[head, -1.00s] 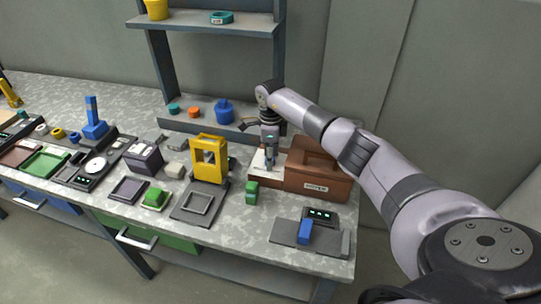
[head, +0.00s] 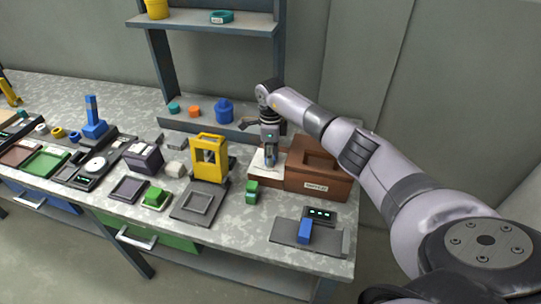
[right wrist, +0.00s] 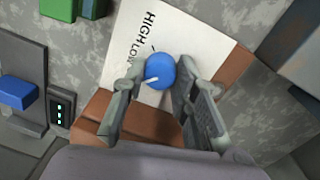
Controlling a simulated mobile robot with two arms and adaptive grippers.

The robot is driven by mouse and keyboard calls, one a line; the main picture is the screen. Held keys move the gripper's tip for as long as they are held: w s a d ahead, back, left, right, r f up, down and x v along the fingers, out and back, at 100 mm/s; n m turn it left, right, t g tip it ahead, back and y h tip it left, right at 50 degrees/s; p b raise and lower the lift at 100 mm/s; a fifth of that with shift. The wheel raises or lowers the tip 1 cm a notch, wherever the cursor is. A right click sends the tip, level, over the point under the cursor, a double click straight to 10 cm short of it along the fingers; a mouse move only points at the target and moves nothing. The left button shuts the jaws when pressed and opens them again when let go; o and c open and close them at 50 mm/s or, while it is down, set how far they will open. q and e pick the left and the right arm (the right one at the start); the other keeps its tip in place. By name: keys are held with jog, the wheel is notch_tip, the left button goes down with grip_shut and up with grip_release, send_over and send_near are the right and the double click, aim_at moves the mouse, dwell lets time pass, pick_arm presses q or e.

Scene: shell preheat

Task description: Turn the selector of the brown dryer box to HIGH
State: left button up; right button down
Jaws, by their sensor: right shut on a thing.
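The brown dryer box (head: 318,183) stands at the right back of the bench, with a white panel (head: 257,161) on its left part. In the right wrist view the panel (right wrist: 187,25) carries the words HIGH and LOW. A round blue selector knob (right wrist: 161,70) with a white pointer sits on it. The pointer is turned to the left and slightly down, on the LOW side, away from the tick by HIGH. My right gripper (right wrist: 158,88) is shut on the knob, with a finger at each side. In the head view this gripper (head: 270,160) points down over the panel. My left gripper is not in view.
A green block (head: 252,190) stands just in front of the box. A grey device with a blue lever (head: 304,231) is near the front right edge. A yellow frame (head: 209,158) stands to the left. A shelf (head: 205,22) rises behind.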

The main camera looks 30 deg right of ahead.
jog(key=m, duration=0.8)
jog(key=shift+s+r+m, duration=0.1)
jog(key=shift+m, duration=0.2)
jog(key=m+p, duration=0.1)
jog(key=m, duration=0.3)
jog(key=shift+t, duration=0.3)
jog(key=m+p, duration=0.2)
jog(key=m, duration=0.3)
jog(key=shift+a, duration=0.1)
jog(key=c, duration=1.3)
grip_release()
